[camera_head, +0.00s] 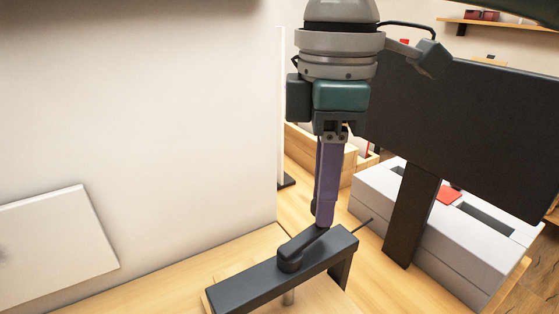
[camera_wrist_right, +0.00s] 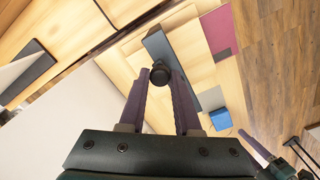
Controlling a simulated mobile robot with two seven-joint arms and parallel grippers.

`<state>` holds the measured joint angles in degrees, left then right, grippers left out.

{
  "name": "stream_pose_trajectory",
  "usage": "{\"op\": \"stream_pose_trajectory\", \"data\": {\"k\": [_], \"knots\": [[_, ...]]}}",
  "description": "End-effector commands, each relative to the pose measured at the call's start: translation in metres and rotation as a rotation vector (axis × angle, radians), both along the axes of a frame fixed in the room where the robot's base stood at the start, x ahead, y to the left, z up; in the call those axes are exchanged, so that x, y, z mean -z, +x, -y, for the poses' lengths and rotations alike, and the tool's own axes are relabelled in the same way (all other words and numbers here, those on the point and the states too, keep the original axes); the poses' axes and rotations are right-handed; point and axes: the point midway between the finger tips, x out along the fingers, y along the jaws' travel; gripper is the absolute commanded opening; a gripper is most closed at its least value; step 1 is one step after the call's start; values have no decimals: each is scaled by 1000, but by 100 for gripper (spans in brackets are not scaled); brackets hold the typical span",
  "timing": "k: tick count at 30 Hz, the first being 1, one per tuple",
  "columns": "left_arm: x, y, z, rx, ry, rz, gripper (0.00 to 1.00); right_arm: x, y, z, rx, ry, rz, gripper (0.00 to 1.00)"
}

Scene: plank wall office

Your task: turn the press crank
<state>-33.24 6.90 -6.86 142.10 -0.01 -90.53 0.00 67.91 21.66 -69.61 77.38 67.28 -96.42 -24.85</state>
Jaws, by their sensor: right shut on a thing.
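The press (camera_head: 258,286) is a black beam on legs, standing on the wooden desk in the head view. Its black crank arm lies along the top, with a round hub (camera_head: 289,264) at one end. My right gripper (camera_head: 321,222) points down with purple fingers at the crank's far end. In the wrist view the right gripper (camera_wrist_right: 161,82) has its fingers on either side of the round black crank handle (camera_wrist_right: 160,73), shut on it. Part of my left gripper (camera_wrist_right: 256,146) shows at the wrist view's lower right; its jaw opening is unclear.
A black monitor (camera_head: 465,130) on a dark stand is right of my right gripper. A grey box (camera_head: 378,188) with slots and a red patch sits behind the stand. A white panel (camera_head: 60,245) leans at the left. Bare wood (camera_head: 150,290) lies left of the press.

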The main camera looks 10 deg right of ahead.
Motion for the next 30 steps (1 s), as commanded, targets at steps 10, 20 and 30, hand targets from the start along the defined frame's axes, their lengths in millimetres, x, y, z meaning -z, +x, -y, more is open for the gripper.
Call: {"op": "stream_pose_trajectory", "data": {"k": [10, 20, 30], "knots": [[-23, 0, 2, -4, -7, 0, 50, -4, 7, -7, -194, 3, -2, 0], [-34, 0, 1, -3, -4, 0, 50, -2, 16, -18, -478, 4, -1, 0], [-36, 0, -1, 3, 4, 1, 50, -1, 21, -27, -701, 4, 0, 0]]}}
